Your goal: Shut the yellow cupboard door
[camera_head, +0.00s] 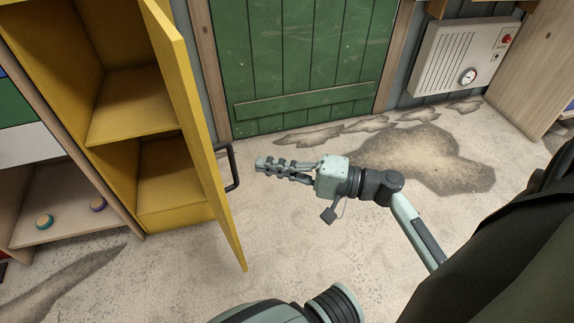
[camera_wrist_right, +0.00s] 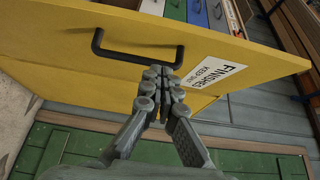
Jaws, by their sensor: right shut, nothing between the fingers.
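The yellow cupboard (camera_head: 112,104) stands at the left of the head view, with its inside and shelves showing. Its yellow door (camera_head: 190,110) stands open, swung out toward me. A dark bar handle (camera_head: 232,168) is on the door's outer face. My right gripper (camera_head: 262,163) is shut and empty, just right of the handle, with a small gap showing in the head view. In the right wrist view, the handle (camera_wrist_right: 138,55) lies just beyond the shut fingertips (camera_wrist_right: 161,78), against the door face (camera_wrist_right: 240,50). My left gripper is not in view.
A green plank door (camera_head: 300,60) is behind, in the wall. A white wall unit (camera_head: 465,55) hangs at the right. A low shelf (camera_head: 65,228) with small round items is left of the cupboard. The floor (camera_head: 180,270) before the cupboard is clear.

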